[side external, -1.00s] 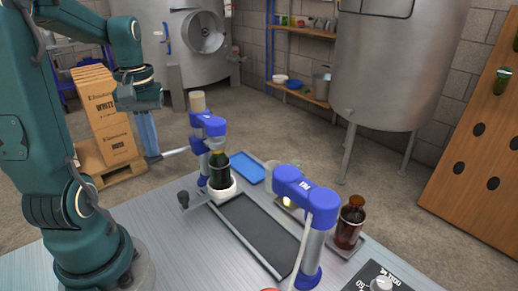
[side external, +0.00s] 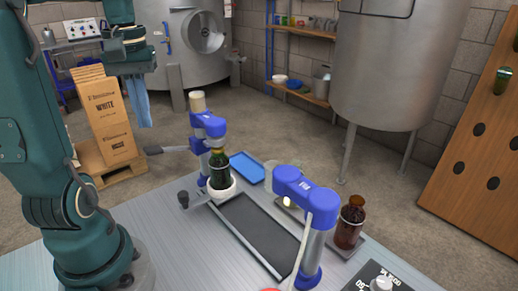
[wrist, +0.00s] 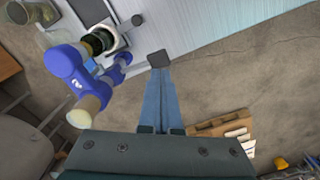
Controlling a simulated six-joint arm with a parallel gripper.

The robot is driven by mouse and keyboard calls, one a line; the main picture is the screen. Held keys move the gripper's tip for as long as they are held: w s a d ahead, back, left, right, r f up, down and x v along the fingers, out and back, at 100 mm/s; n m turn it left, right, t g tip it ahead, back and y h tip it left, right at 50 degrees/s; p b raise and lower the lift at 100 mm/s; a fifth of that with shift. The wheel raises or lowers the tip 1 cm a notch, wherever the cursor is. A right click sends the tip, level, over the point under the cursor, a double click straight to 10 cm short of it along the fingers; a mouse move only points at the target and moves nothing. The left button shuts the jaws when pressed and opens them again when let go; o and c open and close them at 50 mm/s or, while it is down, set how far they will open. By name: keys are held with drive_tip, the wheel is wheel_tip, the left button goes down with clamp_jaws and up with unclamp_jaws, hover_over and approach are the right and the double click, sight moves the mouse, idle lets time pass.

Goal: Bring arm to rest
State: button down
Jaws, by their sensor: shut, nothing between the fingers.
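My gripper (side external: 140,108) hangs in the air at the upper left of the side view, to the left of the blue bottling devices. Its blue fingers point down and are shut with nothing between them. In the wrist view the shut fingers (wrist: 161,95) reach toward the edge of the metal table (wrist: 200,22). A dark green bottle (side external: 219,168) stands upright in a white holder under the left blue device (side external: 209,127). My gripper is apart from the bottle and from the table.
Cartons (side external: 103,118) stand on a pallet behind my gripper. A lever with a dark pad (side external: 153,150) sticks out from the left device below the fingers. A second blue device (side external: 305,190), a brown bottle (side external: 349,222) and a blue tray (side external: 246,167) are on the table.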

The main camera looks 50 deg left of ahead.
drive_tip(key=shift+r, duration=0.5)
drive_tip(key=shift+w+d+r, duration=0.1)
drive_tip(key=shift+w+d, duration=0.1)
drive_tip(key=shift+d, duration=0.1)
drive_tip(key=d+f+m+t, duration=0.2)
drive_tip(key=d+m, duration=0.4)
drive_tip(key=d, duration=0.2)
drive_tip(key=d+f+m+t, duration=0.3)
drive_tip(key=d+m, duration=0.3)
drive_tip(key=d, duration=0.3)
drive_tip(key=shift+s+d+t, duration=0.2)
drive_tip(key=shift+s+t, duration=0.1)
